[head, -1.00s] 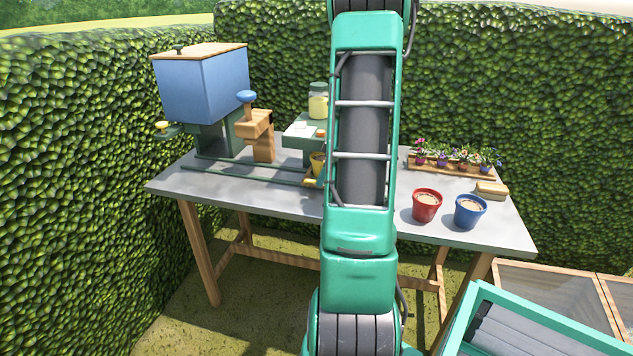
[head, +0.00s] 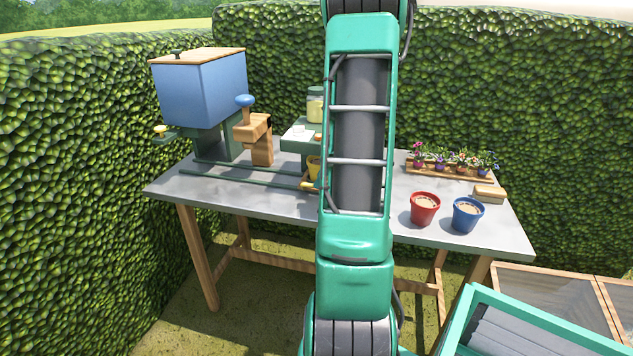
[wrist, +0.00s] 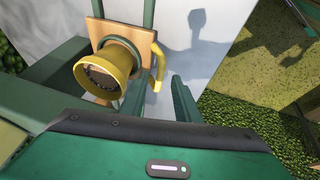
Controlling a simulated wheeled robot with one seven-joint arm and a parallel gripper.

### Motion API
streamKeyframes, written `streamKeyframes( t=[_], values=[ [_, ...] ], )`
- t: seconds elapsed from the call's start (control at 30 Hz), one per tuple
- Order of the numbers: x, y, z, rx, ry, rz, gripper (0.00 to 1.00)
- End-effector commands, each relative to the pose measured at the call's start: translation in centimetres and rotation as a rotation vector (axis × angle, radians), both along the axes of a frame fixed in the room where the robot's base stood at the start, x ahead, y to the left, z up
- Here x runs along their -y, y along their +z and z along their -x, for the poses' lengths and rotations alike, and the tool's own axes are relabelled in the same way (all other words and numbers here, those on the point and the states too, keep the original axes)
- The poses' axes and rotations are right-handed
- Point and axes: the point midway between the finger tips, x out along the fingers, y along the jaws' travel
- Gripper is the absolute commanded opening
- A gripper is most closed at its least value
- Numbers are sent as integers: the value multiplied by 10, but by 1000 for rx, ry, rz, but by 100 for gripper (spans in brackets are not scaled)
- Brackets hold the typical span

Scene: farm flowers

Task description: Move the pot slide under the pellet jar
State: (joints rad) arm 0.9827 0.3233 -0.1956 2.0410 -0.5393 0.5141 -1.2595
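The pot slide is a small wooden plate (wrist: 97,29) with a yellow pot (wrist: 105,68) on it and a yellow handle (wrist: 157,66) at its side. In the head view the yellow pot (head: 313,166) shows partly at my arm's left edge. The pellet jar (head: 315,104), glass with pale yellow contents, stands on a green stand (head: 292,133) behind the pot. Whether the pot is directly under the jar is not clear. My gripper (wrist: 160,86) is open, its green fingers apart around or just beside the handle; contact cannot be told. The head view hides it behind my arm.
Green rails (head: 245,175) run along the grey bench (head: 250,198). A blue hopper (head: 203,90) and a wooden press (head: 258,140) with a blue knob stand left. Red (head: 425,208) and blue (head: 467,214) pots, a flower tray (head: 440,170) and a brush (head: 489,194) are right.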

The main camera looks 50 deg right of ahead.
Motion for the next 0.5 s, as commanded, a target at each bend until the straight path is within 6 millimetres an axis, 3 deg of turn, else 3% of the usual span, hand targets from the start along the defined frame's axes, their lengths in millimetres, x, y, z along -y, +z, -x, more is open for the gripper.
streamKeyframes(
  t=[0.3,0.5],
  values=[
    [1,55,24,2,-2,6,29],
    [0,74,34,0,-2,2,29]
  ],
)
